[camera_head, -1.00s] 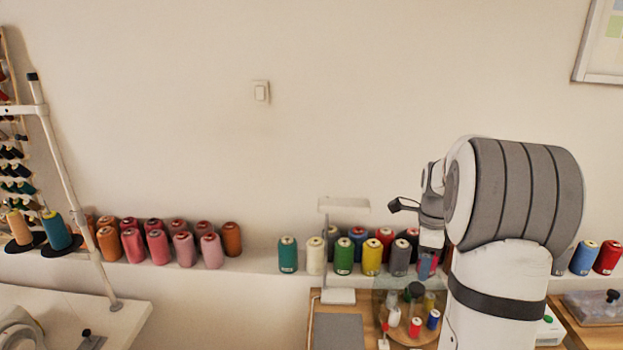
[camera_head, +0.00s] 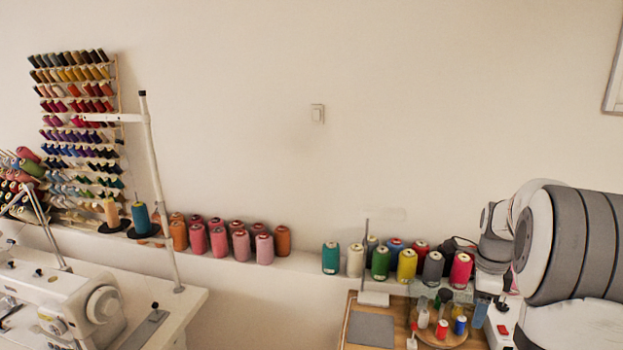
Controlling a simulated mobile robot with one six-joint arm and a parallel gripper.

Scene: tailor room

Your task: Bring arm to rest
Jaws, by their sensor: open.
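My arm stands at the right edge, with its large grey-banded link nearest to me. My gripper (camera_head: 489,307) hangs below the wrist, partly hidden and small in the picture. It is open, and I see nothing held in it. It appears in front of the shelf and beside the round wooden stand (camera_head: 458,337), which carries small spools. I cannot tell its exact height above the wooden table (camera_head: 412,340).
A ledge (camera_head: 300,262) along the wall holds several thread cones. A sewing machine (camera_head: 65,310) on a white table and a thread rack (camera_head: 80,130) stand at the left. A grey mat (camera_head: 371,329) lies on the wooden table.

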